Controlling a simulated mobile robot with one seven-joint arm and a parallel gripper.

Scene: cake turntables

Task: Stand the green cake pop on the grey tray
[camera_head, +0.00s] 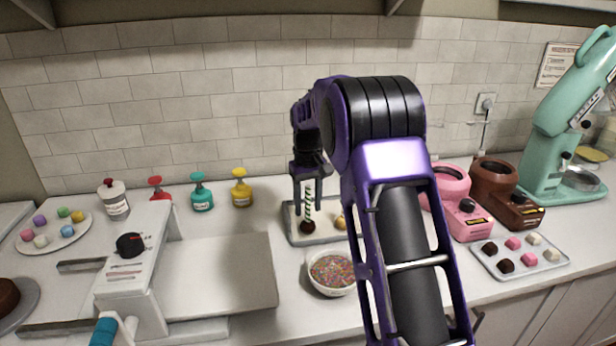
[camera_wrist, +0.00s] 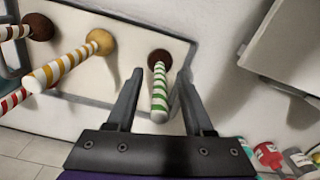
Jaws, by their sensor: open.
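The green cake pop, a dark brown ball with a green-and-white striped stick (camera_head: 308,208), stands ball down on the grey tray (camera_head: 297,242) with its stick pointing up. In the wrist view the same green cake pop (camera_wrist: 159,90) lies between my fingers, near the tray's edge (camera_wrist: 188,55). My gripper (camera_head: 308,203) is open, with one finger on each side of the stick; it also shows in the wrist view (camera_wrist: 160,76). Whether a finger touches the stick is unclear. My arm hides part of the tray's right side in the head view.
A gold-balled pop with a yellow-striped stick (camera_wrist: 68,62) stands beside it, with other striped sticks further left. A bowl of sprinkles (camera_head: 332,287) sits in front of the tray. Pump bottles (camera_head: 202,194) stand behind left; pink (camera_head: 466,218) and brown (camera_head: 508,199) machines stand right.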

